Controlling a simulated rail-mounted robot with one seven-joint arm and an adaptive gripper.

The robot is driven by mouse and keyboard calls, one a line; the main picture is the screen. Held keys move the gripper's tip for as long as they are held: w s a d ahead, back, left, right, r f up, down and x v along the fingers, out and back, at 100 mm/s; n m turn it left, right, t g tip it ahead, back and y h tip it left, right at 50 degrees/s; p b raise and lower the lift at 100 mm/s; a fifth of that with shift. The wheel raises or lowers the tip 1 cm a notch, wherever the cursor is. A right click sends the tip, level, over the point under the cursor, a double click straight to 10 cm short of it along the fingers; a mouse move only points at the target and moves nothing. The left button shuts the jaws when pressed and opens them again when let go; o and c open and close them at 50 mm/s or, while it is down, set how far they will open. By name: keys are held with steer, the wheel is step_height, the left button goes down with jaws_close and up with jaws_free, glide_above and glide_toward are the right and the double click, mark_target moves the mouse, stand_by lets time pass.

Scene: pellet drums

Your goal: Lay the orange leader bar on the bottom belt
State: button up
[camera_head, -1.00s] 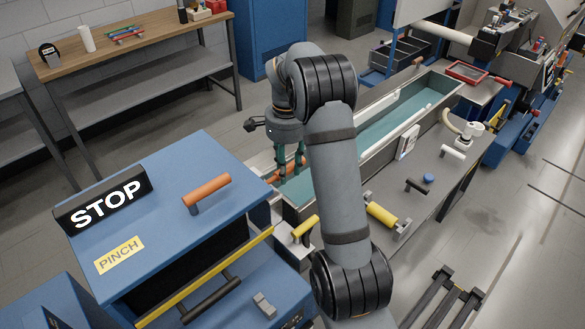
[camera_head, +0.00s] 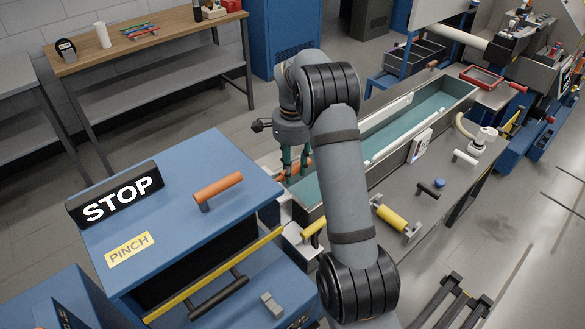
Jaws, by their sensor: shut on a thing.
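My gripper (camera_head: 295,164) points down over the near left end of the long trough, its greenish fingers partly behind my own arm. It is shut on the orange leader bar (camera_head: 287,174), a short orange piece showing between and left of the fingertips. The bar's right part is hidden. Whether the bar touches the trough's rim I cannot tell. The bottom belt is not clearly visible; a dark gap (camera_head: 205,263) shows under the blue cover with the PINCH label, left of and nearer than the gripper.
The blue cover (camera_head: 170,205) carries a STOP sign (camera_head: 115,199) and a fixed orange handle (camera_head: 218,187). A yellow-edged rail and dark handle (camera_head: 218,291) lie below. The teal-watered trough (camera_head: 455,85) runs to the back right. A yellow roller (camera_head: 391,218) stands right of my arm.

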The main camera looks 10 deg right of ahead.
steer(key=shift+f+b, duration=0.5)
steer(key=shift+f, duration=0.05)
stand_by(0.5)
steer(key=o, duration=1.3)
steer(key=shift+r, duration=0.1)
step_height(320, 180, up, 12)
step_height(320, 180, down, 12)
steer(key=shift+f, duration=0.1)
steer(key=shift+r, duration=0.25)
